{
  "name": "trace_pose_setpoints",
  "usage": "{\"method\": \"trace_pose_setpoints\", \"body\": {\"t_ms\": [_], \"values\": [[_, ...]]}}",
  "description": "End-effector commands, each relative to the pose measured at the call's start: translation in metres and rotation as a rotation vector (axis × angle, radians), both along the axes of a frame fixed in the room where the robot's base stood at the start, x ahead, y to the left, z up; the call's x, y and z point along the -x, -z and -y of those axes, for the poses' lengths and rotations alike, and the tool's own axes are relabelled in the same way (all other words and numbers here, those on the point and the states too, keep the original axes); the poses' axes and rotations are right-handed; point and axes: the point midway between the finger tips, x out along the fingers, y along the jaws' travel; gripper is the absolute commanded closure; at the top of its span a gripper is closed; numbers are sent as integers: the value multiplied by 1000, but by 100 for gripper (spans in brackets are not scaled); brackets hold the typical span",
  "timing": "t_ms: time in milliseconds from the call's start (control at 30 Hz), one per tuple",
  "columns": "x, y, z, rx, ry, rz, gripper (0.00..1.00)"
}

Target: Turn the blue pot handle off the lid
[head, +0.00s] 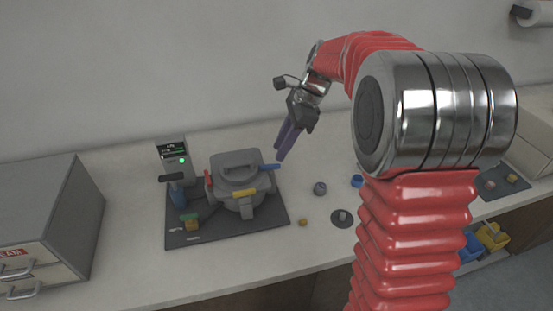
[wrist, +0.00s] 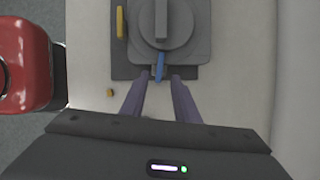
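The grey press pot (head: 228,192) sits on a dark mat with its round lid (head: 240,172) on top. The blue handle (head: 268,166) sticks out from its right side. In the wrist view the blue handle (wrist: 160,66) points toward me from the lid's edge (wrist: 185,30). My gripper (head: 281,156) has purple fingers and hangs just beyond the blue handle's outer end. In the wrist view my gripper (wrist: 160,77) is open, with the handle's end between or just above the fingertips. I see no contact, and the height difference is unclear.

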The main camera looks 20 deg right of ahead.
Motion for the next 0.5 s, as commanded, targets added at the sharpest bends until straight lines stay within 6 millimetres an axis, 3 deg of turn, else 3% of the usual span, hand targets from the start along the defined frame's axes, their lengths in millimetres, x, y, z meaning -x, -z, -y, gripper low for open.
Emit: {"method": "trace_pose_setpoints", "body": {"t_ms": [300,500], "values": [[-2,41,-17,-1,0,-2,72],[-3,50,-20,0,1,-1,72]]}}
